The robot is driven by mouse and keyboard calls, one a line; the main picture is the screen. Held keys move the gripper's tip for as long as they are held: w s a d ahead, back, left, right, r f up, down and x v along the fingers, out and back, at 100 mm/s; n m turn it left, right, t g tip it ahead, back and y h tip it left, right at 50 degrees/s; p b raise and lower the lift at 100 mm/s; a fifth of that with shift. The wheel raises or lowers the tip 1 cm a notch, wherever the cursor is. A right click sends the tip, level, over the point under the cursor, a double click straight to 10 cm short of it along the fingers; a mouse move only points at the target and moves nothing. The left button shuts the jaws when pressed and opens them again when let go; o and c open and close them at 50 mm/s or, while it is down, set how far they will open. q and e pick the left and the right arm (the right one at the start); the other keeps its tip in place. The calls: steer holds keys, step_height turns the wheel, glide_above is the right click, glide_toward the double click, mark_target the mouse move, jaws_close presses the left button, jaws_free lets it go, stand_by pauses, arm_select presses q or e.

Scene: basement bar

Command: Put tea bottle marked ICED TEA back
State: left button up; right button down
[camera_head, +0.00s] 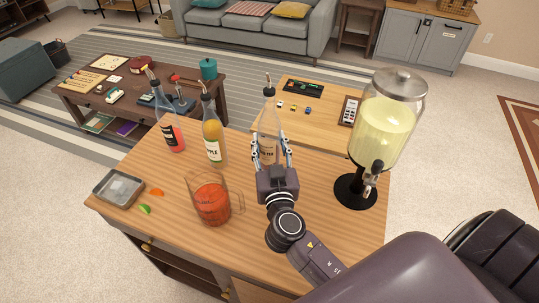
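A clear bottle (269,122) with a dark pourer top and a pale label stands upright at the far edge of the wooden bar counter. Its label is partly hidden, with only letters like "TEA" showing. My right gripper (271,150) reaches in from the lower right with one finger on each side of the bottle's lower part. Whether the fingers press on the glass I cannot tell. The bottle's base is hidden by the gripper. My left gripper is not in view.
On the counter (165,215), a red-filled bottle (175,135) and a yellow-orange one (213,140) stand left of the clear bottle. A pitcher of red drink (211,200) is nearer. A drink dispenser (382,130) stands right, and a tray (119,188) lies at the left edge.

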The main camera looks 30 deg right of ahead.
mark_target(271, 161)
steer(key=shift+f, duration=2.3)
steer(key=shift+b, duration=0.35)
steer(key=shift+f, duration=0.15)
steer(key=c, duration=1.1)
jaws_free()
steer(key=shift+c, duration=0.2)
